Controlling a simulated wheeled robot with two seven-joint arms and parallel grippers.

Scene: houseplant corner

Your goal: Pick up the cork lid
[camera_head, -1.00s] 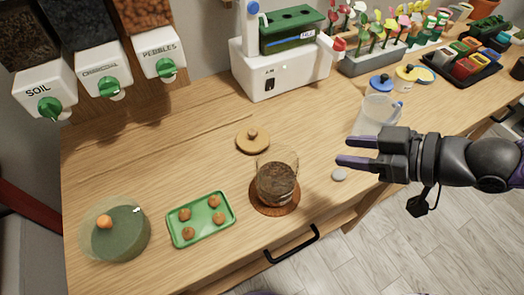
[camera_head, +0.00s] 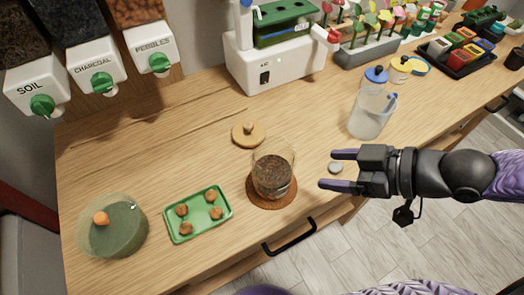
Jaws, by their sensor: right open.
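The cork lid (camera_head: 248,134), a round tan disc with a small knob on top, lies on the wooden table just behind the glass jar. The glass jar (camera_head: 273,172) holds dark soil and stands on a round brown coaster (camera_head: 262,201). My right gripper (camera_head: 328,169) is open and empty, its fingers pointing left, to the right of the jar and apart from the lid. My left gripper does not show.
A green tray (camera_head: 199,214) with several brown balls and a round glass bowl (camera_head: 114,225) stand left of the jar. A clear pitcher (camera_head: 370,114) stands behind my right gripper. A white machine (camera_head: 276,61) stands at the back.

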